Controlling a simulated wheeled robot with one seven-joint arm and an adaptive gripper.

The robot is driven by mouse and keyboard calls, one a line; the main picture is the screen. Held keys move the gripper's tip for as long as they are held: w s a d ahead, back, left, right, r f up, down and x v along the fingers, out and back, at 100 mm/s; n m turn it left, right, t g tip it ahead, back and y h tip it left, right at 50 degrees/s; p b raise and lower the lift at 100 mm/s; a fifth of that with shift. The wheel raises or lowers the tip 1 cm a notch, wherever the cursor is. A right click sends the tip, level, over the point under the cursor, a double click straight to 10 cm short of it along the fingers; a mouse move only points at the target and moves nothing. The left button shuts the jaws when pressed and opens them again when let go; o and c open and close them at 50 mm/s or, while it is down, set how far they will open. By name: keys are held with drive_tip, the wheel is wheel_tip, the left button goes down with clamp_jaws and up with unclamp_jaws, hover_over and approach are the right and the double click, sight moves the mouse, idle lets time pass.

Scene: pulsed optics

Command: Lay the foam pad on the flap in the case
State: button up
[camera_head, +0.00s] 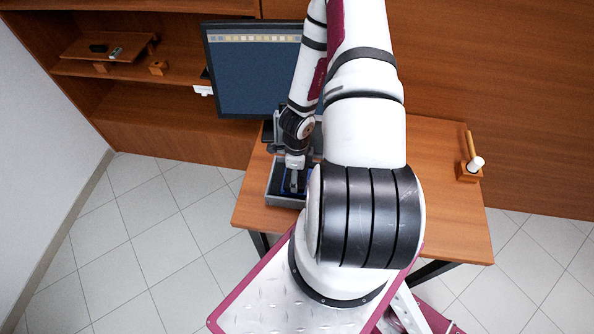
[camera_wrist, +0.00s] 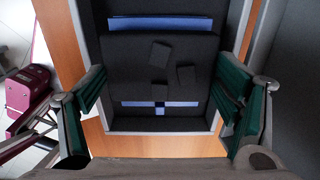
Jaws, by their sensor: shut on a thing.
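My gripper (camera_wrist: 161,78) is shut on the foam pad (camera_wrist: 135,82), with a green-lined finger at each side edge of it. The pad is a dark, flat square with several small dark rectangular marks, which may be cut-outs. It is over the inside of the grey case (camera_wrist: 84,25). Blue strips (camera_wrist: 160,22), probably the flap, show beyond and below the pad; the pad hides the middle. I cannot tell whether the pad touches what is under it. In the head view my gripper (camera_head: 294,184) points down into the case (camera_head: 270,183); the pad is hard to make out there.
The case stands on a wooden desk (camera_head: 450,225) near its left front edge. A monitor (camera_head: 250,75) stands behind it. Wooden shelves (camera_head: 160,85) are at the back left. My arm hides the desk's middle.

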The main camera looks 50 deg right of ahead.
drive_tip(key=shift+f, duration=0.3)
idle(0.6)
drive_tip(key=o, duration=0.9)
drive_tip(key=shift+c, duration=0.2)
wheel_tip(320, 180, up, 12)
idle(0.6)
